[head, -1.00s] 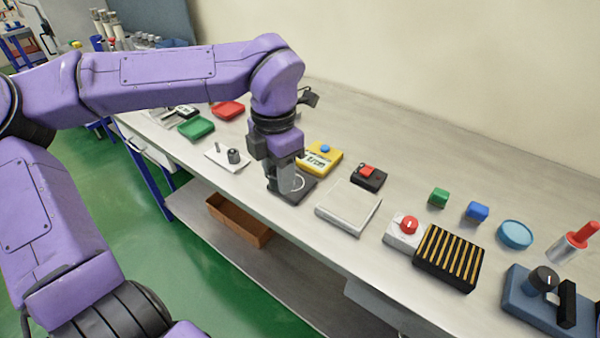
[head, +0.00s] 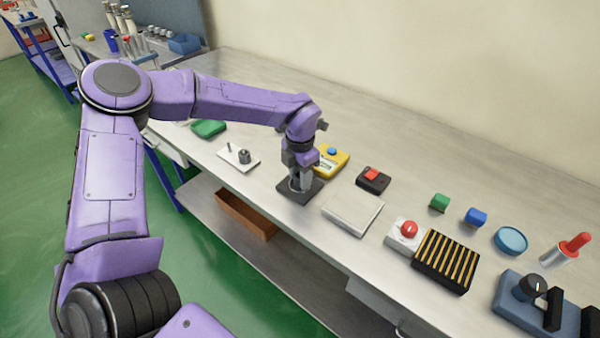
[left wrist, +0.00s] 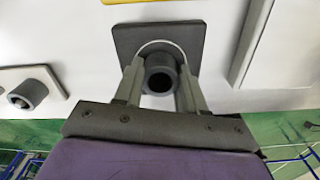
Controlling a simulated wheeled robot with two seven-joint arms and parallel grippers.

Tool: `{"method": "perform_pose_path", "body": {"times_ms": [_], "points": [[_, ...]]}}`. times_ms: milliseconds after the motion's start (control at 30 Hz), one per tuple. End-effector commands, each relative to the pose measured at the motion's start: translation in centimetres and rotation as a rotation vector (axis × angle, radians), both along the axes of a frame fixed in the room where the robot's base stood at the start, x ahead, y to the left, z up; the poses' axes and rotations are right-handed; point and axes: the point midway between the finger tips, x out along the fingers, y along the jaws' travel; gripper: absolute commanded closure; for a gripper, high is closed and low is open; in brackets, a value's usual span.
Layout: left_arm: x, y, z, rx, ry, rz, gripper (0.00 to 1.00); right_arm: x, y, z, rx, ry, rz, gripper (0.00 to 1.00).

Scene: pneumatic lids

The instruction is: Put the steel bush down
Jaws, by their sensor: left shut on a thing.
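My left gripper (head: 299,186) is over a dark square pad (head: 313,194) on the bench. In the left wrist view its two fingers (left wrist: 160,84) are shut on a dark grey hollow cylinder, the steel bush (left wrist: 160,66). The bush shows its open bore and lies within a pale ring drawn on the pad (left wrist: 128,42), as seen from the wrist. Whether its underside touches the pad cannot be told. In the head view the fingers mostly hide the bush. My right gripper is not in view.
Left of the pad, a white plate (head: 232,163) carries a pin and a similar grey bush (head: 244,156). A yellow device (head: 333,160) is behind the pad. A pale flat block (head: 352,212) and a black box with a red top (head: 373,179) are to its right.

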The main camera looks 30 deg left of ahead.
Motion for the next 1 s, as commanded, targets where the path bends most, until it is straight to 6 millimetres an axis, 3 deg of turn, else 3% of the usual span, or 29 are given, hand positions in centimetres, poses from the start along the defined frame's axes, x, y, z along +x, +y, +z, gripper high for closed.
{"method": "perform_pose_path", "body": {"times_ms": [267,300,367,633,767,1000], "points": [[0.0,0.0,-0.4,0.0,0.0,0.0,0.96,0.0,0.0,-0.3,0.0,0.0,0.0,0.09],[0.0,0.0,-0.3,0.0,0.0,0.0,0.53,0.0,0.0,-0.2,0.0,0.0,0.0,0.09],[0.0,0.0,-0.3,0.0,0.0,0.0,0.34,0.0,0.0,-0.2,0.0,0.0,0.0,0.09],[0.0,0.0,-0.2,0.0,0.0,0.0,0.34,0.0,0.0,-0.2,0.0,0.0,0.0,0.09],[0.1,0.0,0.8,0.0,-0.004,0.001,0.34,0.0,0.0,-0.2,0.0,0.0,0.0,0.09],[0.1,0.0,6.7,-0.001,-0.005,0.001,0.34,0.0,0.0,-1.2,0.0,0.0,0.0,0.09]]}}
